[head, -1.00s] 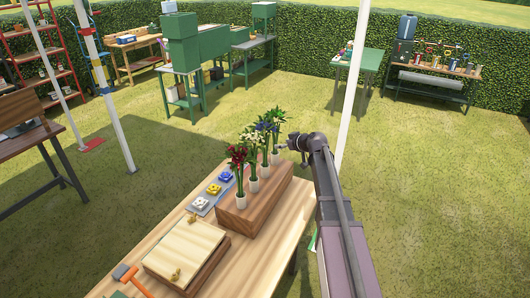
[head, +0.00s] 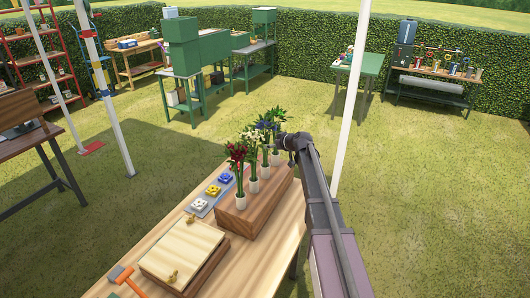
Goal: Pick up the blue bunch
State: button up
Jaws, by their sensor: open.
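The blue bunch (head: 264,127) stands upright in a white vase (head: 265,173), third from the front in a row on a wooden block. My gripper (head: 279,147) comes in from the right at stem height, close beside the blue bunch and the rearmost bunch. It is open, with its fingers small and partly lost among the stems and leaves. I cannot tell whether they touch or surround a stem.
A red bunch (head: 237,153) and a whitish bunch (head: 252,141) stand in front; a leafy bunch (head: 278,115) stands behind. The wooden block (head: 245,215) sits on the table, beside a tray of coloured pieces (head: 203,204) and a flower press (head: 185,249).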

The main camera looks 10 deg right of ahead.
aim_at(265, 150)
jog(key=b+x, duration=0.2)
jog(key=x, duration=0.3)
jog(key=shift+f+b, duration=0.1)
jog(key=shift+b, duration=0.25)
jog(key=shift+c, duration=0.2)
grip_shut()
